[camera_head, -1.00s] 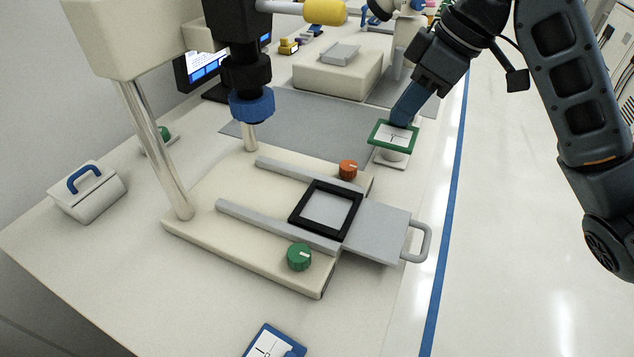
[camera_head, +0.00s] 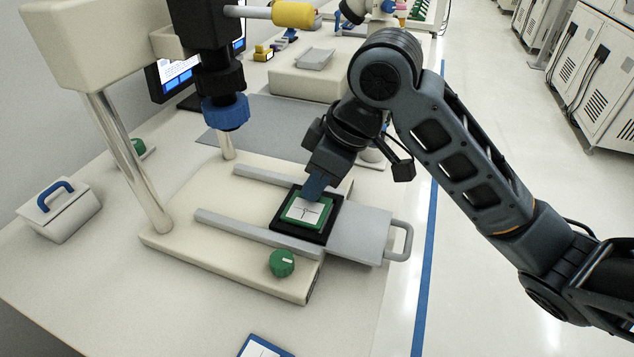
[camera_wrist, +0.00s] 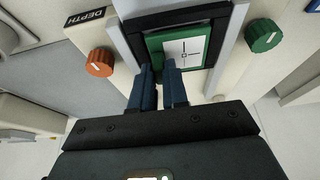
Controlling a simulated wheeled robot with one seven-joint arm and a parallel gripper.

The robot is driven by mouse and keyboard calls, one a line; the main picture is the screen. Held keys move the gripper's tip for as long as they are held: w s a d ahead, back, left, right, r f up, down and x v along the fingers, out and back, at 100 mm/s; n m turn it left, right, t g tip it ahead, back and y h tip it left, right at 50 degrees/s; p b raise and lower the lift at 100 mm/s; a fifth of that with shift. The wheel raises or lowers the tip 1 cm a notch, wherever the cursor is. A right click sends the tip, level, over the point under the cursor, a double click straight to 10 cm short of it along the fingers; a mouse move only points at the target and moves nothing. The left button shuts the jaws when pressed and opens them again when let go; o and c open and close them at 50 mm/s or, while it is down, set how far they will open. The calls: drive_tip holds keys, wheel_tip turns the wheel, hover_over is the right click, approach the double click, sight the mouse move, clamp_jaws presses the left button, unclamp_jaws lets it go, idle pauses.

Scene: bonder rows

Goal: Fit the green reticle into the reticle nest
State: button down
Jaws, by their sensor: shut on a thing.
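The green reticle (camera_head: 304,211), a green-framed plate with a white face and a black cross, is at the black square reticle nest (camera_head: 277,224) on the sliding stage. In the wrist view the fingers (camera_wrist: 158,72) meet the lower edge of the green reticle (camera_wrist: 196,45). The black nest rim (camera_wrist: 170,20) shows around the reticle's far side. The reticle looks within the nest outline. I cannot tell whether it is fully seated or slightly above the floor.
The grey stage plate with a handle (camera_head: 403,243) sticks out at the right. A green knob (camera_head: 282,263) and an orange knob (camera_wrist: 99,62) flank the rails. The microscope's blue-ringed lens (camera_head: 226,112) hangs left behind the nest. A blue-framed plate (camera_head: 262,347) lies at the front.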

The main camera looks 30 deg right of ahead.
drive_tip(key=shift+f, duration=0.25)
drive_tip(key=shift+f, duration=0.2)
drive_tip(key=c, duration=1.1)
unclamp_jaws()
drive_tip(key=shift+c, duration=0.2)
drive_tip(key=shift+r, duration=0.15)
drive_tip(key=p+v, duration=0.2)
drive_tip(key=v, duration=1)
